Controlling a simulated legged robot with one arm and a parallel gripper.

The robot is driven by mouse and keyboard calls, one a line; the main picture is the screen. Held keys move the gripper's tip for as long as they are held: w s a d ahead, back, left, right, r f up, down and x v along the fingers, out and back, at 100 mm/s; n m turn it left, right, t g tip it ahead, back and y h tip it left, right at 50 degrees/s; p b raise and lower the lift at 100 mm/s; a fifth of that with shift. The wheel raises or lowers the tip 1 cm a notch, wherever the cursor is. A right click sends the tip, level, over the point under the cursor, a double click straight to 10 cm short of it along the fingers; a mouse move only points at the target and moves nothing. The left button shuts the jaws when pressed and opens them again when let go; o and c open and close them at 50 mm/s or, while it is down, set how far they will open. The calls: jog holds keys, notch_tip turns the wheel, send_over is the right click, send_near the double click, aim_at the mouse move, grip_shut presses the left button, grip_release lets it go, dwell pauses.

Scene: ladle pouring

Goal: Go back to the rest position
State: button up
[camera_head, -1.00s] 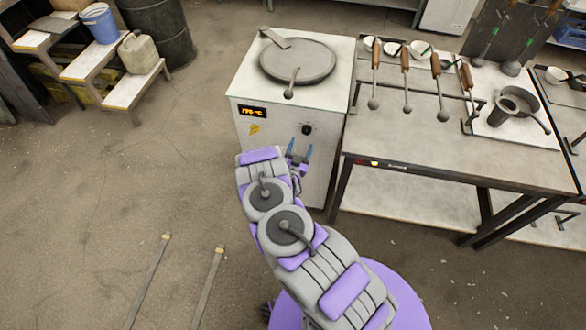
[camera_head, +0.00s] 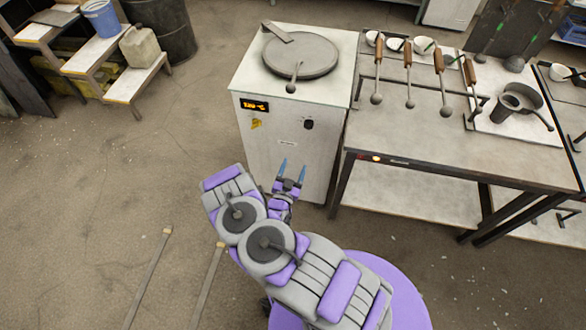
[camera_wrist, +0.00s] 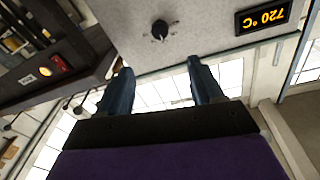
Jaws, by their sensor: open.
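My gripper (camera_head: 289,172) is open and empty, with its two blue fingers apart. In the head view it is in front of the lower front face of the white furnace box (camera_head: 285,143), and my arm is folded back over my base. In the wrist view the gripper (camera_wrist: 160,92) points toward the furnace front, where a black knob (camera_wrist: 160,29) and a display (camera_wrist: 264,18) reading 720 °C show. Nothing is between the fingers.
A round lid (camera_head: 300,55) with a handle lies on the furnace top. To the right is a metal table (camera_head: 440,150) with several wooden-handled ladles on a rack and a dark pot (camera_head: 508,102). Stepped shelves (camera_head: 137,85) and a barrel (camera_head: 160,40) stand at upper left. The left floor is mostly open.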

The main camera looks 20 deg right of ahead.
jog(key=shift+w, duration=0.1)
dwell(0.3)
jog(key=w+a+r+m+g+y, duration=0.1)
jog(key=w+a+r+g+y, duration=0.2)
jog(key=a, duration=0.5)
jog(key=w+a+r+g+y, duration=0.1)
jog(key=w+a+g+y, duration=0.1)
jog(key=w+a+y, duration=0.4)
jog(key=s+a+r+n+g+y, duration=0.25)
jog(key=a+r, duration=0.25)
jog(key=r, duration=0.3)
jog(key=s+a+r+n+g+y, duration=0.1)
jog(key=s+a+r+n+y, duration=0.15)
jog(key=s+a+r, duration=0.4)
jog(key=s+d+r+n+g, duration=0.2)
jog(key=s+d+r, duration=0.3)
jog(key=s, duration=0.7)
jog(key=s+d+r+n+g+h, duration=0.1)
jog(key=s+d+r, duration=0.5)
jog(key=s, duration=0.6)
jog(key=s+d+r+n+g+h, duration=0.1)
jog(key=s+d+r+n+g, duration=0.2)
jog(key=s+r, duration=0.6)
jog(key=s+d+g, duration=0.2)
jog(key=s+d, duration=0.1)
jog(key=shift+s+d, duration=0.2)
